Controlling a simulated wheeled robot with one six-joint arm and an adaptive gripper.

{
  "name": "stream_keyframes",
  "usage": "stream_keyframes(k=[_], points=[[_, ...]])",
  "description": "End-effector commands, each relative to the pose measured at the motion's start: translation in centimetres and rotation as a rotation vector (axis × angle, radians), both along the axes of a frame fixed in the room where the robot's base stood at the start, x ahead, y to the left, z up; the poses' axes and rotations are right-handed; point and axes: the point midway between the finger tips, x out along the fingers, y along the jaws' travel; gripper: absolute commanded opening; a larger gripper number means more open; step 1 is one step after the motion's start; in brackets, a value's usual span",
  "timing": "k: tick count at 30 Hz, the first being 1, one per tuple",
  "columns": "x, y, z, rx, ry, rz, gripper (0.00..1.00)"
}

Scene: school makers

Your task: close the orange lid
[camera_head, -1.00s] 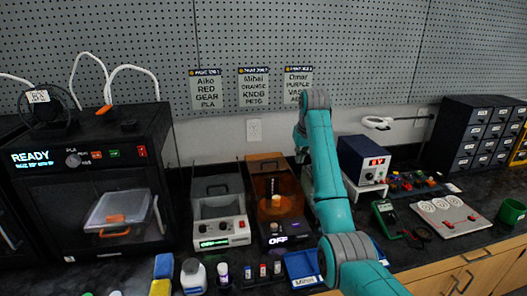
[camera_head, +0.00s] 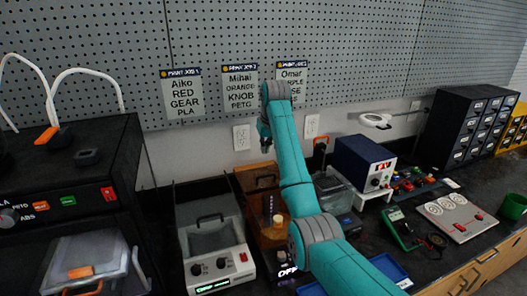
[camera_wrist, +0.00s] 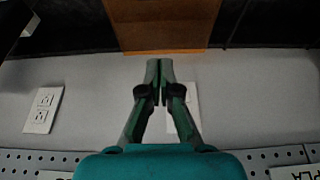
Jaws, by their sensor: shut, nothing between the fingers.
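The orange lid (camera_head: 245,181) is a see-through orange panel with a dark handle. It appears to stand raised on the middle bench machine (camera_head: 286,272), which reads OFF; a pale capped thing (camera_head: 278,220) shows at its front. My arm covers the right part of the machine. My gripper (camera_head: 264,146) is above and behind the lid, near the wall, with its fingers pointing down. In the wrist view the fingers (camera_wrist: 160,66) are shut and empty. The orange panel (camera_wrist: 165,22) lies beyond the fingertips at the top edge, with a gap between them.
A grey machine (camera_head: 224,268) with a clear lid stands left, beside the black printer (camera_head: 100,160). Right of my arm are another clear-lidded machine (camera_head: 333,188) and a blue power supply (camera_head: 365,160). The pegboard wall (camera_head: 230,40) and outlets (camera_head: 241,138) are close behind.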

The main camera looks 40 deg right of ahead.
Motion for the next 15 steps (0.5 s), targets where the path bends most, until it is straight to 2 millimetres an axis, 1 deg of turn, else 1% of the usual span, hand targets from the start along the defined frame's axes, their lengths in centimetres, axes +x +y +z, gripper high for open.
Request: stream_keyframes(k=[1,6,15], points=[[0.2,0.0,-0.9,0.001,0.003,0.0,0.0],[1.2,-0.3,-3.6,0.001,0.002,0.0,0.0],[2.5,-0.7,-7.3,0.0,0.001,0.001,0.0]])
